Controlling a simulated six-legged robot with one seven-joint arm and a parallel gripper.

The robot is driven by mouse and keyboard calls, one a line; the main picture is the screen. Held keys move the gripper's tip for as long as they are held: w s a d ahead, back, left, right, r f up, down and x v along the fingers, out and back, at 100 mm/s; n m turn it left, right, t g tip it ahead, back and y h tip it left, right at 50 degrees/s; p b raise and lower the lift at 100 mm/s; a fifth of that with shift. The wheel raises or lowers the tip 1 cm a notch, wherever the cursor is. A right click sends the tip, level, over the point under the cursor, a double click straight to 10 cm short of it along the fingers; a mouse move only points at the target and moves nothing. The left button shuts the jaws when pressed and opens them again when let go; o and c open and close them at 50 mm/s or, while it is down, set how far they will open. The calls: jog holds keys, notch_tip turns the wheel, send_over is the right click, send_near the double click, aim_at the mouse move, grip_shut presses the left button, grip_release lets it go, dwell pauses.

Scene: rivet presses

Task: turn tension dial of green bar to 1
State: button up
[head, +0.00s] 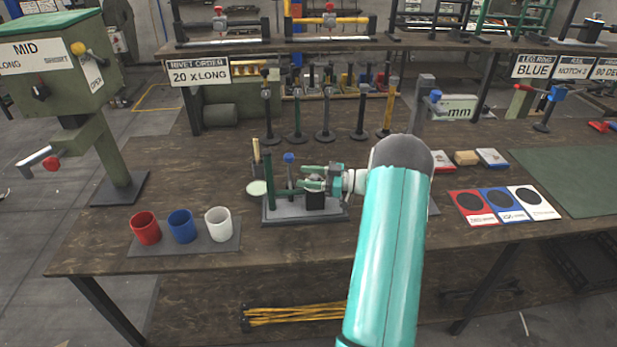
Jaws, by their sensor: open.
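A small fixture stands on a grey base (285,215) at the middle of the bench. It has a green upright (269,182) at its left, a blue-topped post (289,160) and a black block (315,201) at its right. My gripper (308,178) reaches in from the right and points left, with its teal fingers open just above the black block. The fingers overlap the fixture's green parts, so I cannot tell whether they touch. The tension dial and its numbers are hidden or too small to read.
Red (145,228), blue (181,226) and white (219,224) cups stand on a grey mat at the front left. A green press (52,70) on a stand is at the left. Coloured cards (505,204) and a green mat (580,178) lie to the right.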

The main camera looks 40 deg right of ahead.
jog(key=v, duration=1.3)
jog(key=shift+s+d, duration=0.25)
jog(key=shift+d, duration=0.05)
